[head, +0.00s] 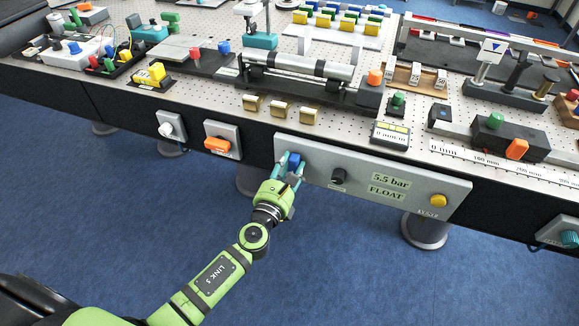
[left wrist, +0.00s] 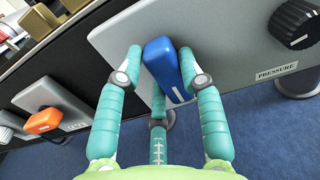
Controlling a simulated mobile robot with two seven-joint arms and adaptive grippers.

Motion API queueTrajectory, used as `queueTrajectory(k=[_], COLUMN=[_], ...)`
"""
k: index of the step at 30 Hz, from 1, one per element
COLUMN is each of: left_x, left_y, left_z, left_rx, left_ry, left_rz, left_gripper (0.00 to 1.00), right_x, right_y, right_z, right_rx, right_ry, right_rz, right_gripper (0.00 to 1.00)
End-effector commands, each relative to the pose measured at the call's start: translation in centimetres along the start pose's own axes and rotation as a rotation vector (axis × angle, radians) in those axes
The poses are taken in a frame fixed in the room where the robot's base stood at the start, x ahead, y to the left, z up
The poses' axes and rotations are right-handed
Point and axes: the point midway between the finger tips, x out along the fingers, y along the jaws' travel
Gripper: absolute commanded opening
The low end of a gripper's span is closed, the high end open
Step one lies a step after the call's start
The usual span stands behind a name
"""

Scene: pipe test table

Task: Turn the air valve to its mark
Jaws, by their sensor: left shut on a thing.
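The air valve's blue handle (head: 294,160) is at the left end of a grey panel (head: 360,205) on the table's front face. In the left wrist view the blue handle (left wrist: 165,66) is a long bar, tilted in the picture. My left gripper (head: 290,168) is shut on it, with teal fingers on both sides; the fingers also show in the left wrist view (left wrist: 165,80). A third finger sits below. I see no mark for the valve; the fingers may cover it. My right gripper is not in view.
A black pressure knob (head: 339,176), a "5.5 bar FLOAT" display (head: 389,187) and a yellow button (head: 438,201) share the panel. An orange switch (head: 217,145) is on a separate plate to the left. Blue floor lies open below.

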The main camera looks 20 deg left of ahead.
Motion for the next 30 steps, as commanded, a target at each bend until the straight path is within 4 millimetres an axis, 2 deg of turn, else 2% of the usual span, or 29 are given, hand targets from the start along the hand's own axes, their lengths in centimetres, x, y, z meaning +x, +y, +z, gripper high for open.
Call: queueTrajectory(k=[8,30], left_x=[0.0,0.0], left_y=[0.2,0.6], left_z=[-0.2,-1.0], left_rx=[-0.151,-0.846], left_ry=[-0.002,-0.001], left_rz=[0.001,0.001], left_gripper=[0.05,0.05], right_x=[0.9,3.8], right_y=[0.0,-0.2], right_z=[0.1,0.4], right_rx=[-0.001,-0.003], right_ry=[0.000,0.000], right_rz=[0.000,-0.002], right_gripper=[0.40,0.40])
